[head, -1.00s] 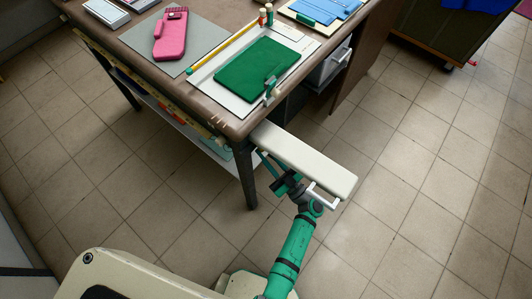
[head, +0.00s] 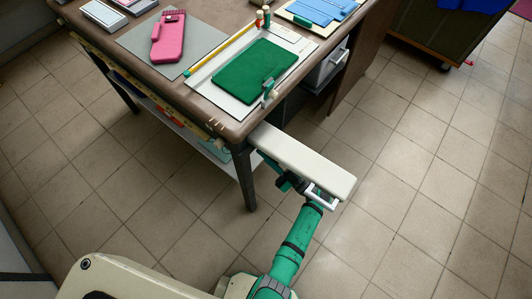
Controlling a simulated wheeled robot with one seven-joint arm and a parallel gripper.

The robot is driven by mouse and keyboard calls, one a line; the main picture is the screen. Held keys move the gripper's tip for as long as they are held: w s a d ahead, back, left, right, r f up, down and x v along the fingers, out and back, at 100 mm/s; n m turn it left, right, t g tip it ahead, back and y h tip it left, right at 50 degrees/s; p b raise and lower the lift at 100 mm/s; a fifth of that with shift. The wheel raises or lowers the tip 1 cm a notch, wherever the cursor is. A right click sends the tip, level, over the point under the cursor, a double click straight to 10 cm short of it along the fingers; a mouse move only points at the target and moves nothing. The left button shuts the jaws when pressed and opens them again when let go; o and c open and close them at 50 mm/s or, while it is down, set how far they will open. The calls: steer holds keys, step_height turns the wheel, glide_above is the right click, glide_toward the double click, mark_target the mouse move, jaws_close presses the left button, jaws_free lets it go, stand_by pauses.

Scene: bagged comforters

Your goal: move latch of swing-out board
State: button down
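The swing-out board (head: 302,160) is a long cream slab sticking out from the near right corner of the desk, over the floor. A white bracket-shaped handle (head: 322,198) shows at its outer end. I cannot make out which part is the latch. My green arm reaches up to the board from below. Dark parts of my gripper (head: 286,181) show at the board's near edge, just left of the white handle. The fingers are hidden under the board, so I cannot tell whether they are open, shut or touching anything.
The brown desk (head: 190,95) carries a pink case (head: 168,38), a green mat (head: 255,70), a yellow pencil and blue sheets. A desk leg (head: 246,180) stands left of the board. A dark green cart (head: 440,30) is at the back right. The tiled floor on the right is clear.

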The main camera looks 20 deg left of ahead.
steer(key=shift+w+d+r+n+g, duration=0.1)
steer(key=shift+n+g, duration=0.5)
steer(key=shift+n, duration=0.2)
steer(key=c, duration=1.6)
jaws_free()
steer(key=shift+c, duration=0.2)
steer(key=v, duration=1)
steer(key=shift+d+f, duration=0.3)
